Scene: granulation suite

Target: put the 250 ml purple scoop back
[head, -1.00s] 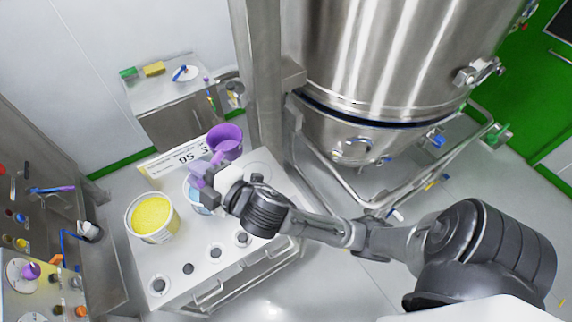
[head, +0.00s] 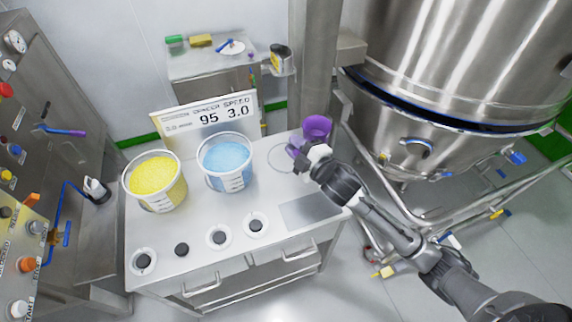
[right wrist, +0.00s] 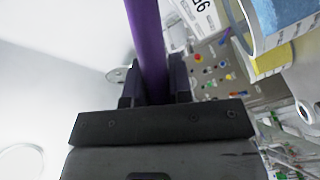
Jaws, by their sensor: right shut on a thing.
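The purple scoop (head: 317,126) has a round cup that shows at the table's back right corner in the head view. My right gripper (head: 299,151) is shut on its handle. In the right wrist view the purple handle (right wrist: 147,45) stands between the two dark fingers (right wrist: 154,88); the cup is out of that view. The scoop appears held above the white table (head: 205,215), right of the blue-filled bucket (head: 228,180). How high it is I cannot tell. My left gripper is not in view.
A yellow-filled bucket (head: 163,195) stands left of the blue one. A display panel (head: 211,116) stands behind them. Several black round knobs (head: 219,237) line the table's front.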

